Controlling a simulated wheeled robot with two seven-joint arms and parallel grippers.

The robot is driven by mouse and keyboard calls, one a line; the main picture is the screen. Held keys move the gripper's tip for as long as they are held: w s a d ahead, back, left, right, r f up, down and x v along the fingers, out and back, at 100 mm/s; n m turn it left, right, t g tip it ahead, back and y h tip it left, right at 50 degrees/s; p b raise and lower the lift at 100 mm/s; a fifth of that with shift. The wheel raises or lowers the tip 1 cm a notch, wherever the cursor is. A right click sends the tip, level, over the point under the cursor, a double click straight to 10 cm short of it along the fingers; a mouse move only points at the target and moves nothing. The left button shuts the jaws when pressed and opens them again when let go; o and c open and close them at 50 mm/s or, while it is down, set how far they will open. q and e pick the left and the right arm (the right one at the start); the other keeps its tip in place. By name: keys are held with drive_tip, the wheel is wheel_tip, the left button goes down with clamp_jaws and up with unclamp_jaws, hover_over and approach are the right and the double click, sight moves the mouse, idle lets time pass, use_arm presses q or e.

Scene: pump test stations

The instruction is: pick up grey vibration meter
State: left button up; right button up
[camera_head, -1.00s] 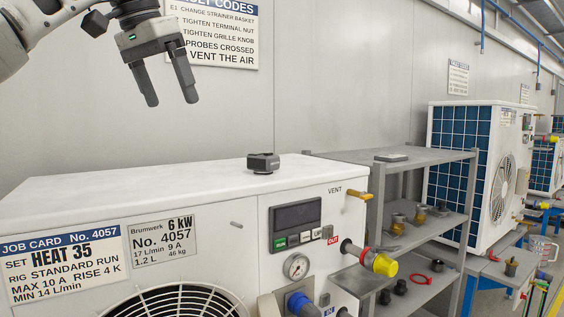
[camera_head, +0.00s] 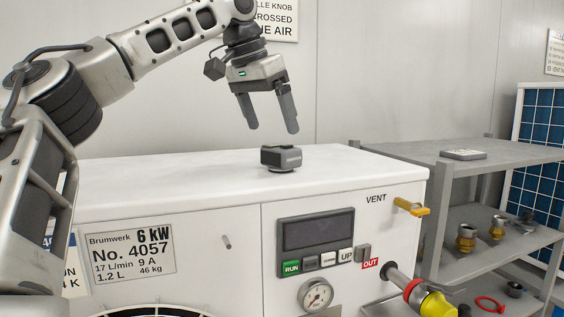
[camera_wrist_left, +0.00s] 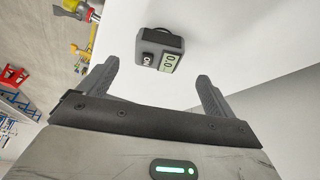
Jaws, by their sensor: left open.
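The grey vibration meter (camera_head: 281,158) sits on the white top of the heat pump unit (camera_head: 130,180), near the middle. In the left wrist view the meter (camera_wrist_left: 160,50) shows a small pale display and a dark ON button, a little beyond the fingertips. My left gripper (camera_head: 272,131) is open and empty, pointing down above the meter and slightly left of it. It does not touch the meter. Its two fingers also show in the left wrist view (camera_wrist_left: 157,68), spread apart. My right gripper is not in view.
A grey shelf rack (camera_head: 400,151) stands right of the unit, with a flat grey item (camera_head: 463,154) on top and brass fittings (camera_head: 466,238) below. A yellow vent lever (camera_head: 411,207) and a yellow-capped pipe (camera_head: 437,303) stick out of the unit's right side. The white top around the meter is clear.

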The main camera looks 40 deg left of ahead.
sight(281, 146)
use_arm(q)
drive_tip(key=x, duration=0.6)
drive_tip(key=shift+w+d+f, duration=0.15)
drive_tip(key=shift+w+f, duration=0.05)
drive_tip(key=shift+w, duration=0.1)
drive_tip(key=shift+r, duration=0.1)
drive_tip(key=c, duration=1.3)
